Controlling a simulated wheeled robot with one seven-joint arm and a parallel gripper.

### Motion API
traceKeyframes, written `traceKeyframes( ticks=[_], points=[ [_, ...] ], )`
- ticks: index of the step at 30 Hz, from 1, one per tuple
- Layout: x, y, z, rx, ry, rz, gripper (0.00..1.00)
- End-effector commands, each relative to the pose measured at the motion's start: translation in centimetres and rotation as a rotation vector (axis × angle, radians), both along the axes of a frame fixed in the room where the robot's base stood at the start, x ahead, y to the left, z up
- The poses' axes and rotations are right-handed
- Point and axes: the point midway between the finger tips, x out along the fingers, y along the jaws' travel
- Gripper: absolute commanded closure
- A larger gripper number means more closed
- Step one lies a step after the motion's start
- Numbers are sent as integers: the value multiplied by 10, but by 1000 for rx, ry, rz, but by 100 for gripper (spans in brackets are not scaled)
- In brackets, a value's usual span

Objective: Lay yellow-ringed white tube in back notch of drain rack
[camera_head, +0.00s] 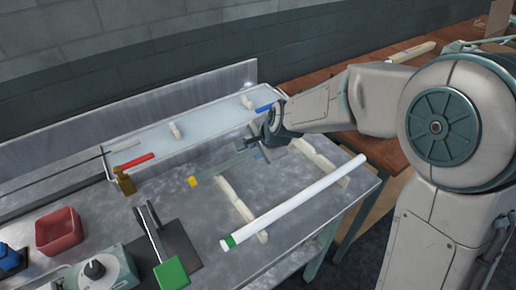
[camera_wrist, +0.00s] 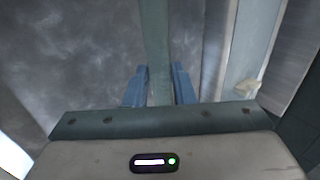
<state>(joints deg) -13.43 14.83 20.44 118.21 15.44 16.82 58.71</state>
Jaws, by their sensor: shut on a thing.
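My gripper (camera_head: 262,151) is shut on a pale, see-through greenish tube (camera_head: 235,161) with a yellow end (camera_head: 193,181). In the wrist view the tube (camera_wrist: 156,40) runs up from between the blue fingers (camera_wrist: 159,88). The drain rack shows as two pale wooden rails, left (camera_head: 232,200) and right (camera_head: 322,164). The held tube crosses near the rails' back ends; I cannot tell whether it touches them. A white tube with a green ring (camera_head: 290,207) lies across the front of both rails. The back notch itself is hard to make out.
A long shallow tray (camera_head: 205,124) with small wooden blocks runs along the back wall, with a red-ended piece (camera_head: 133,163) and a blue-ended piece (camera_head: 265,108).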

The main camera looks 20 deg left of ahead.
Motion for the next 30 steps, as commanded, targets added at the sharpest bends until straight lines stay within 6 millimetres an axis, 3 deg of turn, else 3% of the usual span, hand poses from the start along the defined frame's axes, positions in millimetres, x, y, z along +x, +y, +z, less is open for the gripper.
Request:
traceKeyframes(
  ticks=[6,7,9,20,24,30],
  points=[
    [0,0,-8,0,0,0,100],
    [0,0,-7,0,0,0,72],
    [0,0,-7,0,0,0,56],
    [0,0,-2,0,0,0,56],
    [0,0,11,0,0,0,56],
    [-12,-16,38,1,-6,-3,56]
  ],
)
